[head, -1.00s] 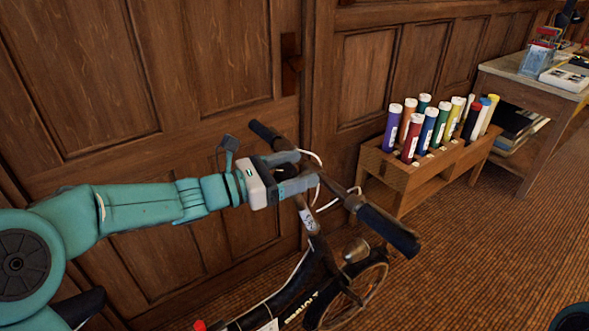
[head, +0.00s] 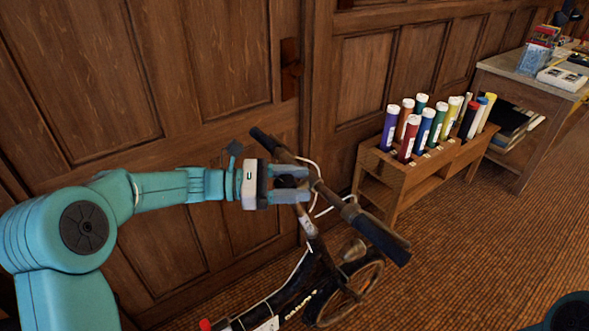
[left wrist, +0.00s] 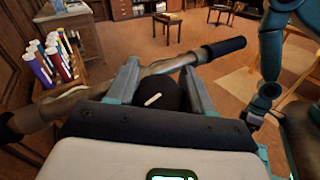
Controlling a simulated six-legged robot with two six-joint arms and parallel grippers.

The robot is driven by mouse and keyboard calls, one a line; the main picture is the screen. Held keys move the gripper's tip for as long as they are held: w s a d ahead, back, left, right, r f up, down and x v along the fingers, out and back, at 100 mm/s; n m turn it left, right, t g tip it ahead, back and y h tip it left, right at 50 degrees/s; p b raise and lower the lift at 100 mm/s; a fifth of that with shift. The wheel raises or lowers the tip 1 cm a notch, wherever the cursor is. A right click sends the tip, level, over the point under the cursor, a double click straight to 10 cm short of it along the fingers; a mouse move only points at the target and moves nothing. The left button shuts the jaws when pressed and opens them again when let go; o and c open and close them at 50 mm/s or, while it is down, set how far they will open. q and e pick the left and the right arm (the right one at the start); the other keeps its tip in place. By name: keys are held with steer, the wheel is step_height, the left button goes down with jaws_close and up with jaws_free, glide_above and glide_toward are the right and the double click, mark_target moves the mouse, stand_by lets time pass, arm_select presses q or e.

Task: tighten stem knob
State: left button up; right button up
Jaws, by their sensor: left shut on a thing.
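A bicycle stands by the panelled wall, its handlebar (head: 345,207) running from the wall side toward the lower right. The dark, rounded stem knob (head: 287,181) sits at the bar's middle, partly hidden by the fingers. My left gripper (head: 304,184) comes in level from the left and is shut on the knob, one finger on each side. In the left wrist view the black knob (left wrist: 165,92) with a white mark shows between the fingers of my left gripper (left wrist: 160,70). A teal limb of mine hangs at that view's right; its end (left wrist: 252,118) is too small to read.
A wooden rack (head: 400,173) of several coloured tubes stands by the wall. A table (head: 515,68) with papers and boxes is at the back right. A pale cable (head: 318,205) loops near the handlebar. Open carpet (head: 470,260) lies at the right.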

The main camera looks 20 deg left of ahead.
arm_select(q)
steer(key=m+g+y+p, duration=0.1)
steer(key=m+g+p, duration=0.2)
steer(key=g+p, duration=0.1)
steer(key=s+m+g+y+p, duration=0.1)
steer(key=m+g+p, duration=0.3)
steer(key=m+g+y+p, duration=0.1)
steer(key=m+g+p, duration=0.3)
steer(key=p, duration=0.1)
steer(key=shift+s, duration=0.2)
steer(key=shift+s+a+f+m+g+y+p, duration=0.1)
steer(key=shift+f+m+g+y+p, duration=0.1)
steer(key=shift+m+g+y+p, duration=0.55)
steer(key=shift+h, duration=0.25)
steer(key=o, duration=1)
steer(key=shift+c, duration=0.2)
